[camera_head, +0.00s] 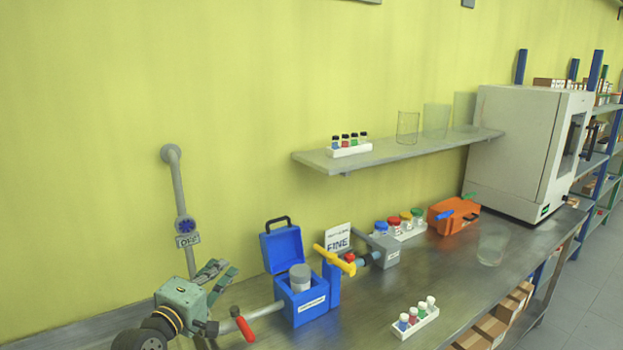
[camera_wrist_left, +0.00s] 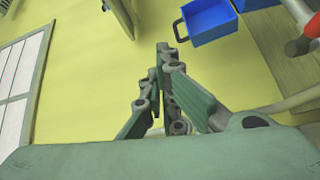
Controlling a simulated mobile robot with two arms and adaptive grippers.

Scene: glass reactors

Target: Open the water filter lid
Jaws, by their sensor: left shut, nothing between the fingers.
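The water filter is a blue box (camera_head: 305,309) on the bench with a white label on its front. A grey and white cylinder (camera_head: 300,278) stands in it, its top above the rim. The blue lid (camera_head: 282,248) with a dark handle is raised upright at the back of the box, so the box is open. The lid also shows in the left wrist view (camera_wrist_left: 208,20), with its handle toward the fingers. My left gripper (camera_head: 215,272) is shut and empty, left of the box and apart from the lid. My right gripper is in neither view.
A red-handled valve (camera_head: 244,328) and pipe join the box's left side. A yellow handle (camera_head: 334,260) stands right of it. A grey wall pipe (camera_head: 180,200) rises behind my left gripper. Vial racks (camera_head: 415,321) and an orange device (camera_head: 453,217) are farther right.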

